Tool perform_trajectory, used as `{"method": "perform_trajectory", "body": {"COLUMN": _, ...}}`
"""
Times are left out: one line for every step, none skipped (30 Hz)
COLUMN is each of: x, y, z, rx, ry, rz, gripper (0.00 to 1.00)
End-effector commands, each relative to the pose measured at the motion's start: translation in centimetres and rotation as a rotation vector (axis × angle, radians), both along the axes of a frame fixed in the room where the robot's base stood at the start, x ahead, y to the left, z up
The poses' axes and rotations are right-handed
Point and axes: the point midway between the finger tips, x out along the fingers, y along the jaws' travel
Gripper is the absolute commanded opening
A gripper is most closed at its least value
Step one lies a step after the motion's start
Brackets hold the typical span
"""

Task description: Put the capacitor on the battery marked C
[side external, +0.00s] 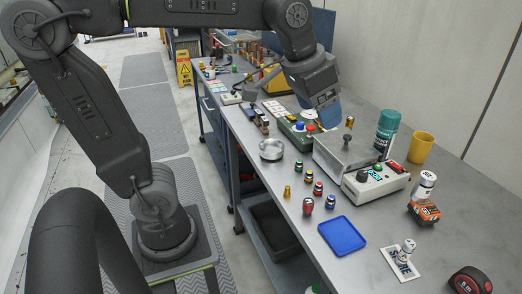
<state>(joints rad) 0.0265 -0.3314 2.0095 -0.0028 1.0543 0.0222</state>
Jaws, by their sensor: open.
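My gripper (327,118) points down over the bench behind this row, beside a green box with coloured buttons (297,130). It is open and clear of the row. Its fingertips are partly hidden, and I see nothing held.
A grey metal box with a control panel (362,182) stands right of the row. A blue tray (342,235), a metal dish (271,150), a red-topped piece (307,206), a brass piece (287,191), a teal can (387,130) and a yellow cup (420,148) are around it.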

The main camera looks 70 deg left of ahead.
Motion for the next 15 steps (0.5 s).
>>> {"method": "perform_trajectory", "body": {"x": -2.5, "y": 0.3, "z": -1.0, "rx": -0.001, "ry": -0.019, "rz": 0.011, "gripper": 0.72}}
{"method": "perform_trajectory", "body": {"x": -3.6, "y": 0.4, "z": -1.6, "rx": -0.002, "ry": -0.028, "rz": 0.015, "gripper": 0.72}}
{"method": "perform_trajectory", "body": {"x": -5.0, "y": 0.5, "z": -2.5, "rx": -0.003, "ry": -0.039, "rz": 0.021, "gripper": 0.72}}
{"method": "perform_trajectory", "body": {"x": -6.0, "y": 0.5, "z": -3.2, "rx": -0.004, "ry": -0.046, "rz": 0.025, "gripper": 0.72}}
{"method": "perform_trajectory", "body": {"x": -6.9, "y": 0.6, "z": -3.9, "rx": -0.005, "ry": -0.054, "rz": 0.028, "gripper": 0.72}}
{"method": "perform_trajectory", "body": {"x": -7.9, "y": 0.7, "z": -4.7, "rx": -0.005, "ry": -0.061, "rz": 0.032, "gripper": 0.72}}
{"method": "perform_trajectory", "body": {"x": -8.5, "y": 0.7, "z": -5.3, "rx": -0.006, "ry": -0.067, "rz": 0.036, "gripper": 0.72}}
{"method": "perform_trajectory", "body": {"x": -9.0, "y": 0.8, "z": -5.8, "rx": -0.007, "ry": -0.072, "rz": 0.038, "gripper": 0.72}}
{"method": "perform_trajectory", "body": {"x": -9.6, "y": 0.8, "z": -6.4, "rx": -0.008, "ry": -0.076, "rz": 0.041, "gripper": 0.72}}
{"method": "perform_trajectory", "body": {"x": -10.0, "y": 0.8, "z": -6.7, "rx": -0.007, "ry": -0.079, "rz": 0.043, "gripper": 0.72}}
{"method": "perform_trajectory", "body": {"x": -10.3, "y": 0.8, "z": -7.0, "rx": -0.008, "ry": -0.081, "rz": 0.045, "gripper": 0.72}}
{"method": "perform_trajectory", "body": {"x": -10.5, "y": 0.9, "z": -7.3, "rx": -0.008, "ry": -0.084, "rz": 0.046, "gripper": 0.72}}
{"method": "perform_trajectory", "body": {"x": -10.6, "y": 0.9, "z": -7.4, "rx": -0.008, "ry": -0.085, "rz": 0.047, "gripper": 0.72}}
{"method": "perform_trajectory", "body": {"x": -10.7, "y": 0.9, "z": -7.5, "rx": -0.008, "ry": -0.084, "rz": 0.047, "gripper": 0.72}}
{"method": "perform_trajectory", "body": {"x": -10.8, "y": 0.9, "z": -7.6, "rx": -0.008, "ry": -0.084, "rz": 0.048, "gripper": 0.72}}
